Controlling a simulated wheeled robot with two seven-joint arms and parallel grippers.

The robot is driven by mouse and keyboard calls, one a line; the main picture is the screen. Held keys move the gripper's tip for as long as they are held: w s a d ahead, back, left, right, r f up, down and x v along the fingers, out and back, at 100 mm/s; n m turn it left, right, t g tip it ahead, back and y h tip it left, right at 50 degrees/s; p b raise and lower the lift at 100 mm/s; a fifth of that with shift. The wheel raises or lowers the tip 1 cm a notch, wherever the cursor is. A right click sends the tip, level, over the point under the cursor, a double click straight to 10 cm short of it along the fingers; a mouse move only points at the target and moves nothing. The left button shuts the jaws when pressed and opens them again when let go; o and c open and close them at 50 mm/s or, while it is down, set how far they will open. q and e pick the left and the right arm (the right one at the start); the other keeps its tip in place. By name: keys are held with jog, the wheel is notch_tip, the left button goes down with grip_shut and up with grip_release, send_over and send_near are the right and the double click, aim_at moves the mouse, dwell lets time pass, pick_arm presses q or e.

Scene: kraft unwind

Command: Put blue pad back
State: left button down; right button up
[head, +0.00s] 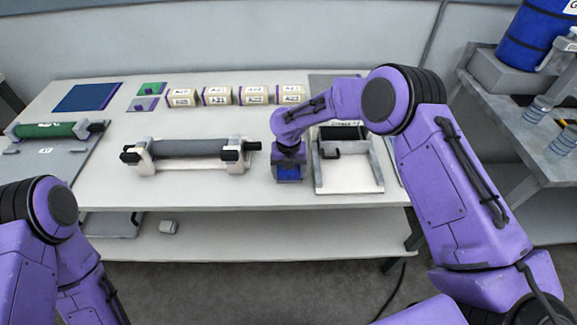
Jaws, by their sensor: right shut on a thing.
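A small blue pad (289,172) is at the jaws of my right gripper (288,165), which is shut on it. The gripper points down over the front part of the table, between the grey roller stand and the white frame. The gripper hides part of the pad, and I cannot tell whether the pad touches the table. A green pad (152,88) and a grey-purple pad (143,104) lie at the back left, beside a larger dark blue mat (87,97). My left arm shows at the lower left, but its gripper is out of view.
A grey roller (190,149) rests on a white stand left of the gripper. A white frame (347,180) stands close on the right. Several labelled tan blocks (216,97) line the back. A green roller (45,130) lies far left. A lower shelf (280,235) runs beneath the table.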

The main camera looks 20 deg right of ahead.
jog(key=shift+f+b, duration=0.2)
jog(key=shift+b, duration=0.1)
jog(key=o, duration=1)
jog(key=shift+r, duration=0.4)
notch_tip(320, 180, up, 12)
jog(key=b, duration=0.2)
jog(key=shift+f+b, duration=0.2)
jog(key=shift+b, duration=0.15)
